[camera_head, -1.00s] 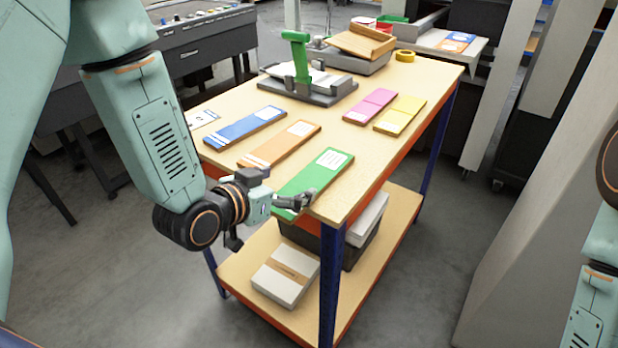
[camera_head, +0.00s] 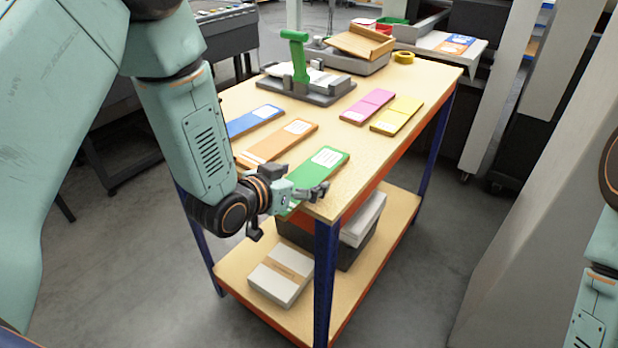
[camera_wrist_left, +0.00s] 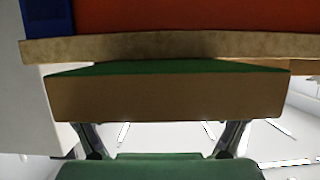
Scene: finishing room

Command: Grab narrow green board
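The narrow green board (camera_head: 318,168) lies at the near corner of the table, with a white label on its far half. My left gripper (camera_head: 316,193) is at the board's near end, by the table edge, and covers part of it. In the left wrist view the board's tan end face (camera_wrist_left: 170,97) fills the middle, with a strip of green along one edge. The two fingers of my left gripper (camera_wrist_left: 160,130) stand apart there, and their tips meet the outline of the board. Whether they touch it cannot be told. My right gripper is not in view.
The wooden tabletop (camera_head: 400,138) also holds an orange board (camera_head: 275,143), a blue board (camera_head: 255,120), a pink board (camera_head: 367,106), a yellow board (camera_head: 397,113) and a grey device with a green handle (camera_head: 296,58). A lower shelf (camera_head: 375,235) holds a white stack (camera_head: 281,277).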

